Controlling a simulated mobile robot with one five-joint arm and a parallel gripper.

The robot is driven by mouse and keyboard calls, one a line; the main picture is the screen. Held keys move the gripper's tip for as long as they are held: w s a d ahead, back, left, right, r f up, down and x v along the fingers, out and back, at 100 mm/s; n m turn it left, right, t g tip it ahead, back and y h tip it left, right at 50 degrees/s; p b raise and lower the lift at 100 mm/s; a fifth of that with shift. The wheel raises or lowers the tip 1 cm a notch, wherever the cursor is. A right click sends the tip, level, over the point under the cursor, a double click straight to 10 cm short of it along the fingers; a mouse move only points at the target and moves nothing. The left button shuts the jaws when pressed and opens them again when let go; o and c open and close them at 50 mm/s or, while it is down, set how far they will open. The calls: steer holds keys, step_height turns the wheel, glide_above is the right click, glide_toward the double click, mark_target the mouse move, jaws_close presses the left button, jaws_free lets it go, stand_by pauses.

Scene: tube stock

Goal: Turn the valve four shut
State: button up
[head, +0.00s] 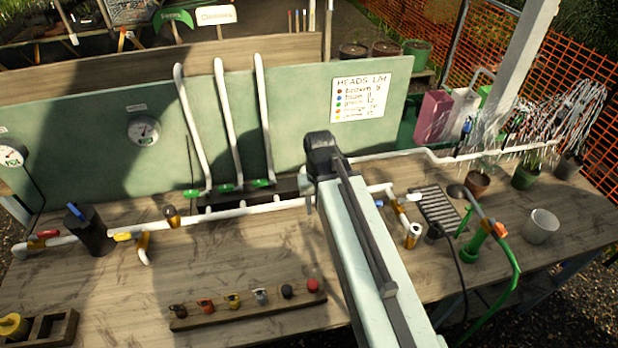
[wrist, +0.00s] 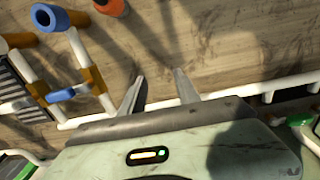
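No number four is readable on any valve, so I cannot tell which is valve four. A blue-handled valve (head: 379,203) shows on the pipework right of my arm; its blue handle also shows in the wrist view (wrist: 60,95). A white handle (head: 414,197) is beside it. Three green handles (head: 227,187) sit at the foot of the white risers. A red handle (head: 45,234) and a yellow handle (head: 122,237) are on the left pipe. My gripper (wrist: 158,88) is open and empty over the bench and white pipe; my arm hides it in the head view.
A wooden rack (head: 248,308) of coloured knobs lies at the bench front. A dark cylinder (head: 90,232) stands at left. A black grate (head: 438,206), a green hose fitting (head: 480,238) and a white cup (head: 541,226) are at right. A green panel (head: 100,120) stands behind.

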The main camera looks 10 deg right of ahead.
steer(key=w+r+p, duration=0.1)
steer(key=w+r, duration=0.1)
steer(key=w, duration=0.2)
steer(key=w+r+p, duration=0.2)
steer(key=w, duration=0.2)
steer(key=w+r+p, duration=0.2)
steer(key=w, duration=0.2)
steer(key=shift+r, duration=0.4)
step_height(320, 180, down, 8)
steer(key=b, duration=0.8)
steer(key=shift+f, duration=0.15)
jaws_close()
steer(key=shift+a, duration=0.1)
steer(key=shift+d, duration=0.2)
